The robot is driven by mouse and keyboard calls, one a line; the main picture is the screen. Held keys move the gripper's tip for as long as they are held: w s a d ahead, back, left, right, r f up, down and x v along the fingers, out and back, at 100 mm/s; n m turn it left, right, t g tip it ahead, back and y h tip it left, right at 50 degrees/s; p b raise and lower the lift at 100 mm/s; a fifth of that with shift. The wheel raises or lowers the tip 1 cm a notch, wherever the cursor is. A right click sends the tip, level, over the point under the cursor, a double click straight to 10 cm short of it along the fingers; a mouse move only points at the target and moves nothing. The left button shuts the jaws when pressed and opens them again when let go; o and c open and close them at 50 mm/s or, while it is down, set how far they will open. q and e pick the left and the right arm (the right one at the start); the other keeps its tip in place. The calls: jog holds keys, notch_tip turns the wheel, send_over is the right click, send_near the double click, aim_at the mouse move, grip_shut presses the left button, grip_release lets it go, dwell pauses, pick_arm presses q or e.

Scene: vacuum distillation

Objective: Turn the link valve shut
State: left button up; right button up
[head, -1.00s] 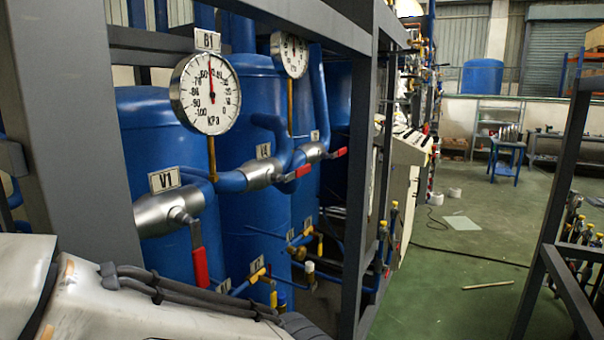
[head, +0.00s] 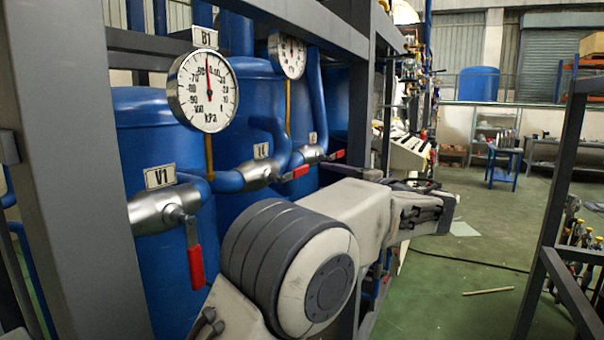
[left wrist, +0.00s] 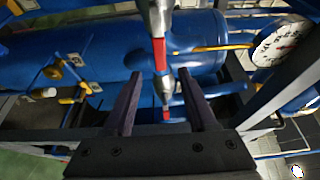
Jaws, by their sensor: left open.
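The link valve (head: 258,174) is the middle metal valve on the blue pipe, behind valve V1; its small label is hard to read. Its red handle (head: 295,173) points right, roughly along the pipe. In the left wrist view, a red handle (left wrist: 159,54), seemingly the link valve's, comes down from the top edge. My left gripper (left wrist: 161,77) is open, with nothing held. Its fingers flank the line of handles in that picture; contact cannot be judged. My right gripper is not in view.
Valve V1 (head: 157,212) is nearer, its red handle (head: 196,266) hanging down. A farther valve (head: 313,155) also has a red handle. Gauge B1 (head: 203,91) stands above the pipe. Grey frame posts (head: 66,170) bound the rack.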

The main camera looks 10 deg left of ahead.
aim_at(303, 172)
pick_arm(q)
jog(key=p+x, duration=0.3)
jog(key=x, duration=0.6)
jog(key=shift+a+r, duration=0.1)
jog(key=shift+w+a+p, duration=0.35)
jog(key=shift+c, duration=0.3)
grip_shut()
dwell(0.6)
